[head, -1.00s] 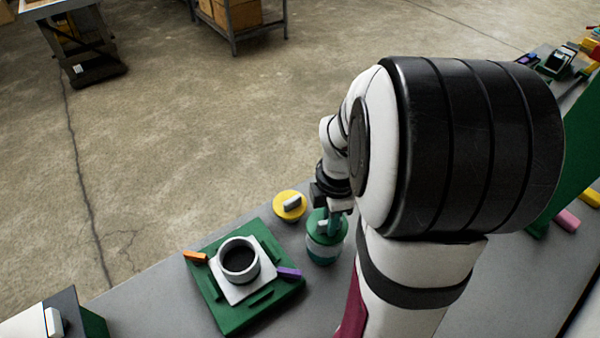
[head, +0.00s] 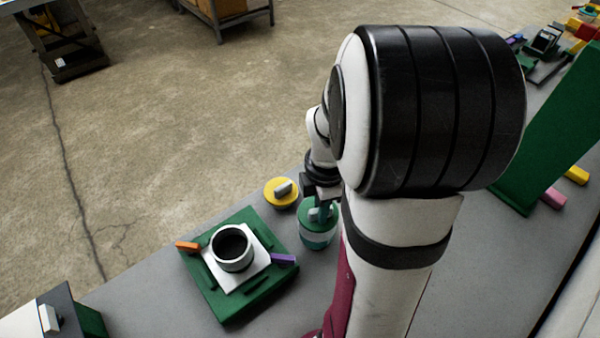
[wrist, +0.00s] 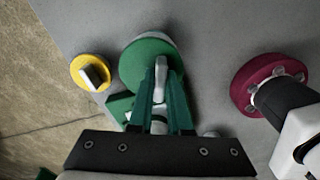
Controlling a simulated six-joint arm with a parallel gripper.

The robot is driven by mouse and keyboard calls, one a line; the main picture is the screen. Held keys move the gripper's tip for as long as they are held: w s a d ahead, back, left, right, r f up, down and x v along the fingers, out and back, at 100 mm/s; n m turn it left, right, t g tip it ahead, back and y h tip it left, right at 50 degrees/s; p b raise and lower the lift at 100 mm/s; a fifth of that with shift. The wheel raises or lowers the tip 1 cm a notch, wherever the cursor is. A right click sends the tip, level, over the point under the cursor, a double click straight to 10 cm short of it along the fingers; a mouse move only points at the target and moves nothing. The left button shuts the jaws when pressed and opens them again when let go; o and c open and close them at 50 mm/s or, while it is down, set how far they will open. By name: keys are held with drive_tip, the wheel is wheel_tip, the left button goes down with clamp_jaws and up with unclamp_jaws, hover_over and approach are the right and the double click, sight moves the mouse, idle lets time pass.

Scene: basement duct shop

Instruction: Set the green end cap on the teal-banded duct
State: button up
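The green end cap (wrist: 140,62) has a grey upright grip tab and sits on top of the teal-banded duct (head: 318,236), which is pale with a teal band. The cap looks level there, but the seam is too small to judge. My gripper (wrist: 161,82) is over the cap, its teal fingers on both sides of the tab and apparently closed on it. In the head view the gripper (head: 321,212) points down at the cap, and my arm partly covers the right side.
A yellow cap (head: 281,193) lies just left of the duct. A green fixture (head: 226,306) holds a white plate with a dark-mouthed collar (head: 232,262). Orange (head: 187,246) and purple (head: 283,259) pieces lie at its edges. A green panel (head: 545,150) stands at right.

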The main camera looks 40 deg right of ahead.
drive_tip(key=shift+o, duration=0.5)
drive_tip(key=shift+r, duration=0.1)
wheel_tip(320, 180, up, 11)
idle(0.5)
drive_tip(key=s+a+f+m+y, duration=0.1)
drive_tip(key=s+a+m, duration=0.4)
drive_tip(key=a+m, duration=0.4)
drive_tip(key=s+a+f+m, duration=0.1)
drive_tip(key=s+a+m, duration=0.4)
drive_tip(key=a+m, duration=0.5)
drive_tip(key=shift+a+y, duration=0.4)
drive_tip(key=shift+a, duration=0.1)
drive_tip(key=shift+f, duration=0.1)
idle(0.3)
